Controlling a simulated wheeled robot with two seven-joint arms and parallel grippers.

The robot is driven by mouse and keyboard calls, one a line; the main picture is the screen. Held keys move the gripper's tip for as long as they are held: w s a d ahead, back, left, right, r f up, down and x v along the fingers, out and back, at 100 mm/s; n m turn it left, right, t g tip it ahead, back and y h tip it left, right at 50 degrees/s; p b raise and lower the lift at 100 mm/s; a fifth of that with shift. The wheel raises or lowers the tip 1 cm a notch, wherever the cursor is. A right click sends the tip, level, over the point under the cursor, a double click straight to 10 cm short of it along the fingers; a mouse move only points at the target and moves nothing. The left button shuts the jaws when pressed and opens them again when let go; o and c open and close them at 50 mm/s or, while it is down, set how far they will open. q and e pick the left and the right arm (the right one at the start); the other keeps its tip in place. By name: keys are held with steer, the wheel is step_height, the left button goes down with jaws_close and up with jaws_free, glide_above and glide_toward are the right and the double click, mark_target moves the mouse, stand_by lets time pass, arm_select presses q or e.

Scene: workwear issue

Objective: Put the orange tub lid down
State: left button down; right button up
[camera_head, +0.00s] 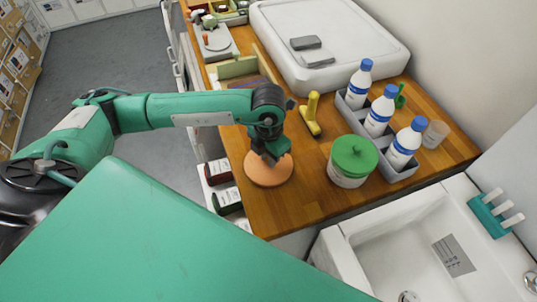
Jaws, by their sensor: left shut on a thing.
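The orange tub lid (268,174) is a flat round disc at the left front of the wooden counter (300,198). My left gripper (270,157) points down at its middle and is shut on it. The fingertips and the grip point are partly hidden by the gripper body. I cannot tell whether the lid touches the counter or is held just above it. My right gripper does not show.
Right of the lid stands a tub with a green lid (353,157). Behind are a yellow-handled tool (311,114) and a grey caddy (398,174) with blue-capped bottles (380,111). A white sink (400,245) lies at front right. Bare wood lies between lid and tub.

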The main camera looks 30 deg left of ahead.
arm_select(q)
steer(key=c, duration=1.3)
jaws_free()
steer(key=shift+r, duration=0.25)
step_height(320, 180, up, 12)
steer(key=b, duration=0.2)
steer(key=shift+f+b, duration=0.15)
steer(key=shift+b, duration=0.25)
